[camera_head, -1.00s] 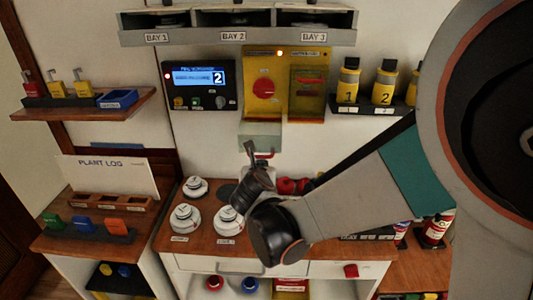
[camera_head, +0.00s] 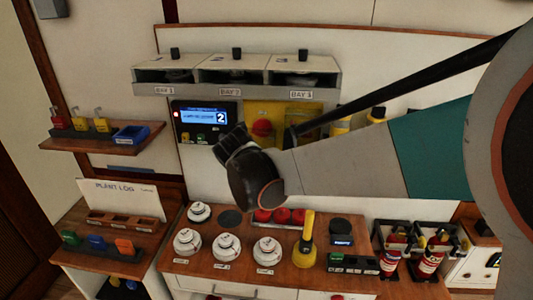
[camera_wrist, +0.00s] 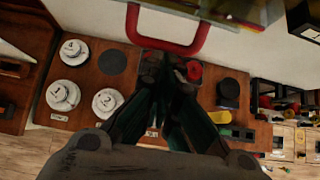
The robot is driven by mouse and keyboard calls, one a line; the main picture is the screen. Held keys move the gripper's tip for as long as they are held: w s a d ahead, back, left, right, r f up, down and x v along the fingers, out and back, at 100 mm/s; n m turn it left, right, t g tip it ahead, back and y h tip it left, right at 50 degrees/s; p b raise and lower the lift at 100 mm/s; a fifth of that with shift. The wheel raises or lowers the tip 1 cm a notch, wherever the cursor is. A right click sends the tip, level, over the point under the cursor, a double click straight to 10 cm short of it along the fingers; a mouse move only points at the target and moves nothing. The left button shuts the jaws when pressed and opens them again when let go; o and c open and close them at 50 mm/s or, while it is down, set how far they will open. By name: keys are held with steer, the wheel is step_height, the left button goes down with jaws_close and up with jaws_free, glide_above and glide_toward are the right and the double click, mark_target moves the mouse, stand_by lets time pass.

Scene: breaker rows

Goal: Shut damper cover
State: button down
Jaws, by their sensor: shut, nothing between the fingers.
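A yellow panel (camera_head: 258,110) with a round red button (camera_head: 262,128) is on the wall, partly behind my arm. I take the clear cover (camera_wrist: 225,10) with a red U-shaped handle (camera_wrist: 167,48), at the top of the wrist view, to be the damper cover. It projects out from the wall rather than lying over the button.
A three-bay shelf (camera_head: 236,88) juts out above the panel. Below, the wooden counter (camera_head: 190,262) carries white round detectors (camera_head: 227,246), red knobs (camera_head: 280,215) and a yellow-handled tool (camera_head: 306,240). A screen unit (camera_head: 205,122) is left of the panel.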

steer(key=w+r, duration=0.1)
steer(key=r, duration=0.1)
steer(key=w+r+p, duration=0.1)
steer(key=r, duration=0.1)
steer(key=w+r+p, duration=0.1)
steer(key=w+r, duration=0.1)
steer(key=shift+r, duration=0.1)
steer(key=shift+w+d+r+p, duration=0.1)
steer(key=shift+w+r+p, duration=0.35)
steer(key=shift+w+r, duration=0.2)
steer(key=shift+w, duration=0.1)
steer(key=shift+f, duration=0.15)
